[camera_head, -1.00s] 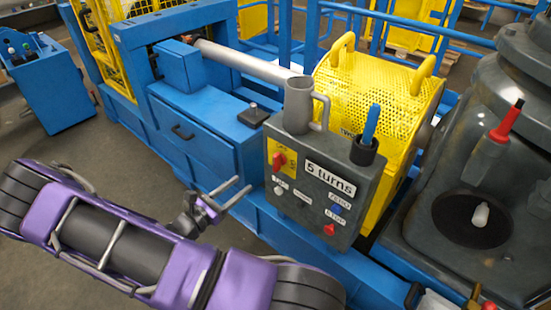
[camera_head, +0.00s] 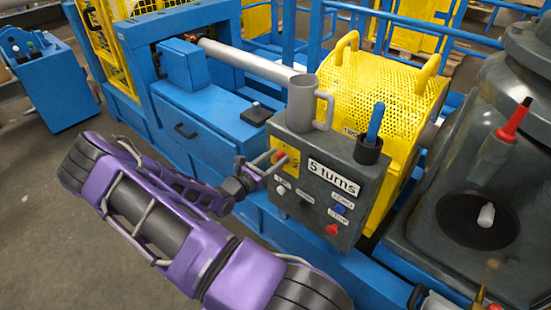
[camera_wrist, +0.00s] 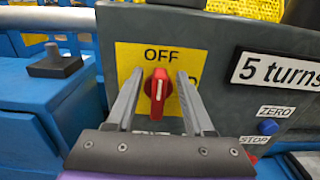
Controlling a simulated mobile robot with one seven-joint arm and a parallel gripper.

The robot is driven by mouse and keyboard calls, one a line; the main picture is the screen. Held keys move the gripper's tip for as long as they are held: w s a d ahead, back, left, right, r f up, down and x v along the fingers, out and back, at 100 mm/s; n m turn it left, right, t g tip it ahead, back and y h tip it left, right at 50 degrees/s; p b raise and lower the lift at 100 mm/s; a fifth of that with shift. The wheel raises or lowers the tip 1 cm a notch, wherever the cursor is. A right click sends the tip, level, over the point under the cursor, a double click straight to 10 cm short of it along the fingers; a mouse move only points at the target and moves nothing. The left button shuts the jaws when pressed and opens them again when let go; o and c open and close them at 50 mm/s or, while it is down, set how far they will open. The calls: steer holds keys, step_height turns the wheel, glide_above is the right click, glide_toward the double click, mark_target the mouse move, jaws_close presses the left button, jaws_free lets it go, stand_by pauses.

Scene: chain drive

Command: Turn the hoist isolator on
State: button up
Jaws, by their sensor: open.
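The hoist isolator is a red rotary knob (camera_wrist: 158,92) on a yellow plate (camera_wrist: 130,62) marked OFF at the top. In the wrist view its white pointer line stands near upright, toward OFF. The lower lettering is partly hidden by my fingers. My gripper (camera_wrist: 158,90) is open, with one finger on each side of the knob; I cannot tell whether they touch it. In the head view my gripper (camera_head: 267,165) is at the left side of the grey control box (camera_head: 318,215), in front of the knob (camera_head: 280,157), which it partly covers.
The box carries a "5 turns" label (camera_head: 333,178), a blue ZERO button (camera_head: 340,209), a red STOP button (camera_head: 332,229) and other small buttons. A grey mug (camera_head: 300,104) and a dark cup (camera_head: 368,150) with a blue-handled item stand on top. A yellow mesh guard (camera_head: 385,100) is behind.

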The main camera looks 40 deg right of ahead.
jaws_close()
stand_by(0.5)
steer(key=m, duration=0.2)
steer(key=s+m, duration=0.1)
steer(key=m, duration=0.1)
steer(key=shift+m+p, duration=0.3)
steer(key=shift+p, duration=0.1)
steer(key=m, duration=0.3)
steer(key=s+f+m, duration=0.1)
steer(key=m, duration=0.5)
steer(key=shift+s+f, duration=0.25)
steer(key=shift+f, duration=0.15)
steer(key=shift+s+f+m, duration=0.1)
steer(key=shift+f+m, duration=0.15)
steer(key=shift+m, duration=0.85)
steer(key=shift+f+m, duration=0.25)
steer(key=shift+m, duration=0.85)
